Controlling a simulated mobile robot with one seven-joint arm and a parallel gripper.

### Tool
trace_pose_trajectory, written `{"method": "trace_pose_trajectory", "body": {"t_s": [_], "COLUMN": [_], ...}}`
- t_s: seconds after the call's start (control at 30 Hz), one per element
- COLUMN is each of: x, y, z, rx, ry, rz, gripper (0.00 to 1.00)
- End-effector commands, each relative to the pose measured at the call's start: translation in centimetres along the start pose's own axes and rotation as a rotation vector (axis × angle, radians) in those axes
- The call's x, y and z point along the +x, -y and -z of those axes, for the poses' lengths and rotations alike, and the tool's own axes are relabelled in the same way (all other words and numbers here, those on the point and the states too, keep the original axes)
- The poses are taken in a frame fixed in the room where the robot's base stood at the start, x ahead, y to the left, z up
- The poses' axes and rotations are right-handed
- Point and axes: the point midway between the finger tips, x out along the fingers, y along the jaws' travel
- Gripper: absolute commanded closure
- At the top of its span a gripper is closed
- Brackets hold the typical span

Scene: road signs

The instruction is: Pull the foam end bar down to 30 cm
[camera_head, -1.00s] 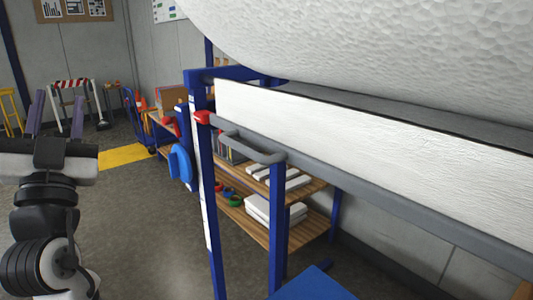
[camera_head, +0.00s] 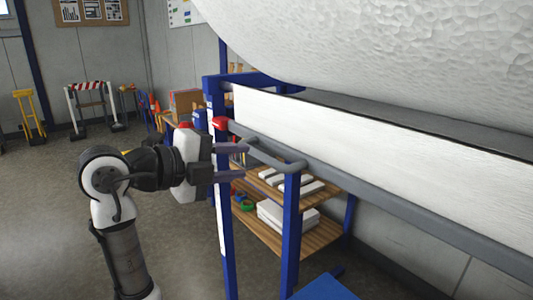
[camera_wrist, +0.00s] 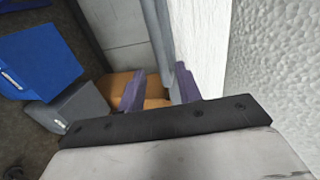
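A long grey bar (camera_head: 400,199) runs along the lower edge of a white foam-like panel (camera_head: 370,130). A grey loop handle (camera_head: 276,158) sticks out from its near end, with a red cap (camera_head: 220,123) by the blue post. My gripper (camera_head: 246,161) is open, its two purple fingers one above the other and pointing at the handle. The fingertips overlap the handle's left part in the picture; I cannot tell if they touch it. In the wrist view my gripper (camera_wrist: 160,74) is open beside the white panel (camera_wrist: 203,50), with grey bar parts close to the fingers.
A large white textured roll (camera_head: 400,50) hangs above the panel. Blue posts (camera_head: 290,235) carry wooden shelves (camera_head: 305,240) with white blocks. A blue flat surface (camera_head: 325,286) lies low in front. A striped barrier (camera_head: 92,105) and yellow stand (camera_head: 30,115) are far left. Floor at left is clear.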

Motion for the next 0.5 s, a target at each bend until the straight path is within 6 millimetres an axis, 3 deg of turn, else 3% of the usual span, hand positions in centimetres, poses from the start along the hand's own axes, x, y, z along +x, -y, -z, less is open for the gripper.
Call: {"method": "trace_pose_trajectory", "body": {"t_s": [0.23,0.5], "x": [5.0,7.6], "y": [0.2,0.1], "z": [0.1,0.0], "rx": [-0.002,-0.002], "ry": [-0.002,0.000], "rz": [0.001,0.001], "gripper": [0.66,0.66]}}
